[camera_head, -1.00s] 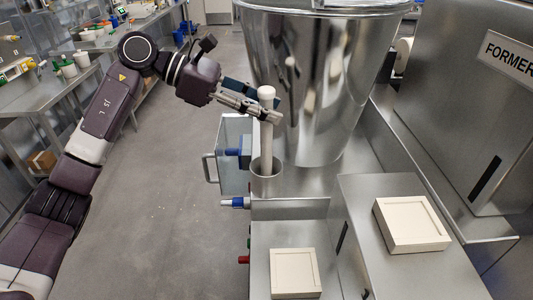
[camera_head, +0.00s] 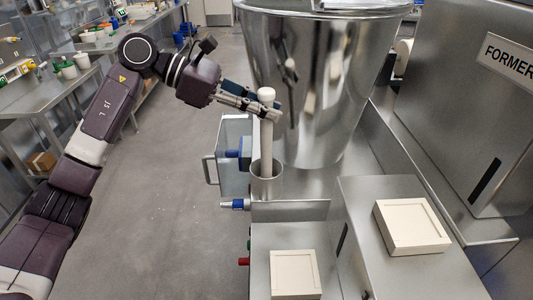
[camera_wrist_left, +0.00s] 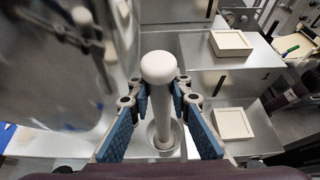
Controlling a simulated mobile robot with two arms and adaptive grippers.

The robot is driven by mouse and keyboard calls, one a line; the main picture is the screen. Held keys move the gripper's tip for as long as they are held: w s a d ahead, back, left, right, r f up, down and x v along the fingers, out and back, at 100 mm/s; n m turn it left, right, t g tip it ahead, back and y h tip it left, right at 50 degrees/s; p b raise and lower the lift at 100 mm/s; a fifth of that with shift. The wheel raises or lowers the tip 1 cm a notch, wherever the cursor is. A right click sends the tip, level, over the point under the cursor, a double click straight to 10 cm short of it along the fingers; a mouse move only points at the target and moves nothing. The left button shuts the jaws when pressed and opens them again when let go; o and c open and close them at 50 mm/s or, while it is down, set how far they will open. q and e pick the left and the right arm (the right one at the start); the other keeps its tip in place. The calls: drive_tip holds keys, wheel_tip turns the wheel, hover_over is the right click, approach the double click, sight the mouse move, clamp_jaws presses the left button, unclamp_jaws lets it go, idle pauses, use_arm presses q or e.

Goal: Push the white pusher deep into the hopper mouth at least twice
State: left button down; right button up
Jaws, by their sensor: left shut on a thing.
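The white pusher (camera_head: 266,135) is a rod with a rounded knob on top. It stands upright with its lower end inside the round grey hopper mouth (camera_head: 267,188); how deep it reaches inside is hidden. My left gripper (camera_head: 268,106) is shut on the pusher just below the knob. In the left wrist view the pusher knob (camera_wrist_left: 158,67) sits between the blue-padded fingers of my left gripper (camera_wrist_left: 164,92), and the hopper mouth's rim (camera_wrist_left: 180,136) shows around the rod below. My right gripper is not in view.
A large shiny metal vessel (camera_head: 320,80) stands right behind the pusher. Two cream square trays lie on the steel surfaces, one at the front (camera_head: 295,274) and one at the right (camera_head: 412,225). A handled clear panel (camera_head: 230,150) is left of the mouth. The floor at left is open.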

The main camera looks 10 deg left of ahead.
use_arm(q)
drive_tip(key=shift+r+p, duration=2.95)
drive_tip(key=shift+r, duration=2.05)
drive_tip(key=shift+a, duration=0.1)
